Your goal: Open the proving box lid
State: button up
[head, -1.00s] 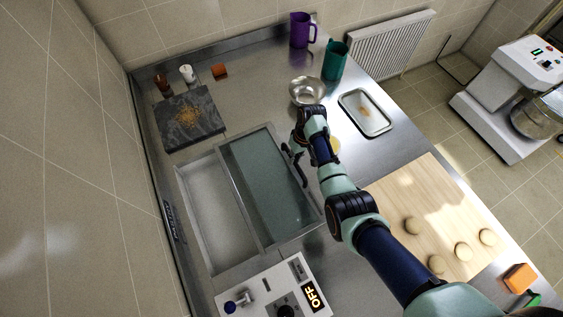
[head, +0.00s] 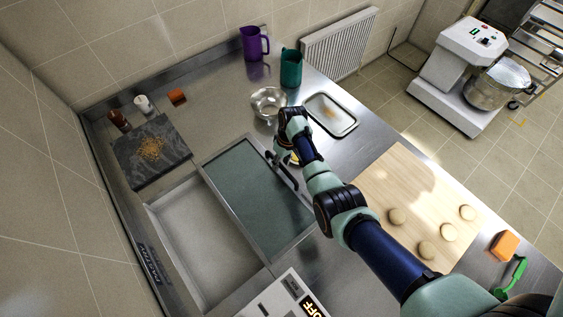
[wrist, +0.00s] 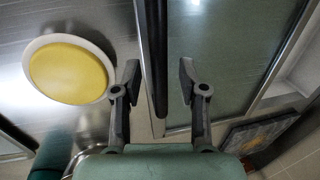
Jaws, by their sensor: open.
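The proving box lid (head: 258,200) is a framed greenish glass panel in the head view. It lies shifted to the right, leaving a broad part of the proving box (head: 205,240) open on its left. A dark bar handle (head: 292,182) runs along the lid's right edge. My gripper (head: 279,157) is at that edge by the handle. In the wrist view my gripper (wrist: 159,78) is open, with one finger on each side of the dark bar (wrist: 155,50); I cannot tell whether either finger touches it. The glass shows right of the bar.
A white dish with yellow contents (wrist: 70,70) stands close beside the gripper. A steel bowl (head: 268,102), a tray (head: 332,114) and a wooden board (head: 410,200) with dough rounds lie to the right. A dark slab (head: 150,150) lies left; a control panel (head: 280,298) is in front.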

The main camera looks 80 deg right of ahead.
jog(key=shift+r, duration=0.1)
notch_tip(320, 180, up, 12)
jog(key=s+d, duration=0.1)
jog(key=shift+s+d+f, duration=0.2)
jog(key=shift+s+d, duration=0.1)
jog(key=shift+s, duration=0.05)
dwell(0.5)
